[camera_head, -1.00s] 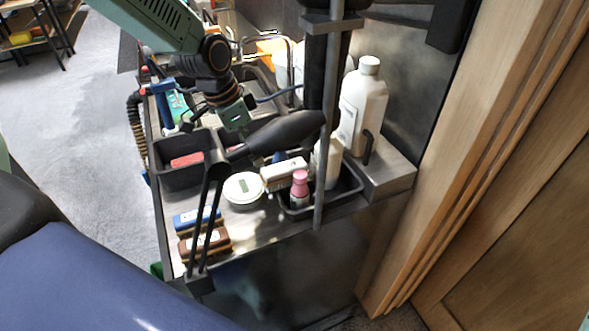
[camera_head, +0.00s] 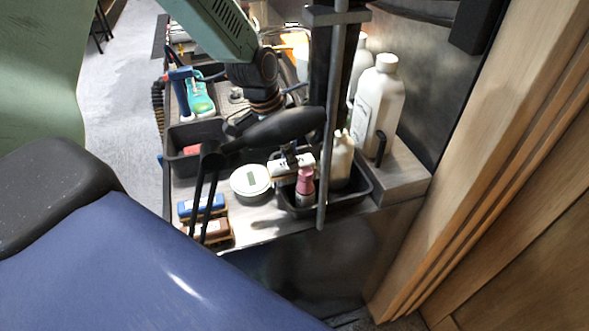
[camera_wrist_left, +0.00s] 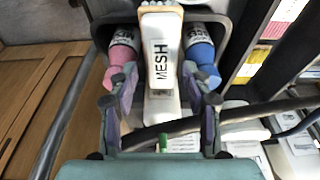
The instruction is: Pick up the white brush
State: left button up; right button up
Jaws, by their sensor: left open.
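The white brush (camera_head: 291,168) lies at the left part of a black tray in the head view. My left gripper (camera_wrist_left: 159,92) is open, with one finger on each side of the brush and gaps between. In the head view the same gripper (camera_head: 290,154) is small and partly hidden, at the brush. My right gripper is not in view.
A pink-capped bottle (camera_wrist_left: 122,55) and a blue-capped bottle (camera_wrist_left: 199,58) stand close on either side of the brush. The black tray (camera_head: 331,206) holds them. A round white tin (camera_head: 250,181) sits to its left. A dark bar (camera_head: 275,130) crosses above the table.

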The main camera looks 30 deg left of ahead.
pick_arm(q)
jog(key=shift+w+d+f, duration=0.1)
jog(key=shift+w+f, duration=0.05)
jog(key=shift+f, duration=0.55)
jog(key=shift+w+f, duration=0.1)
jog(key=shift+f, duration=0.55)
jog(key=shift+d, duration=0.15)
jog(key=shift+a+f+b, duration=0.2)
jog(key=shift+a+b, duration=0.05)
jog(key=shift+b, duration=0.2)
jog(key=shift+d, duration=0.2)
jog(key=shift+c, duration=0.4)
jog(key=shift+a, duration=0.1)
jog(key=c, duration=0.8)
jog(key=shift+r+p, duration=0.5)
jog(key=shift+r, duration=0.05)
jog(key=shift+c, duration=0.2)
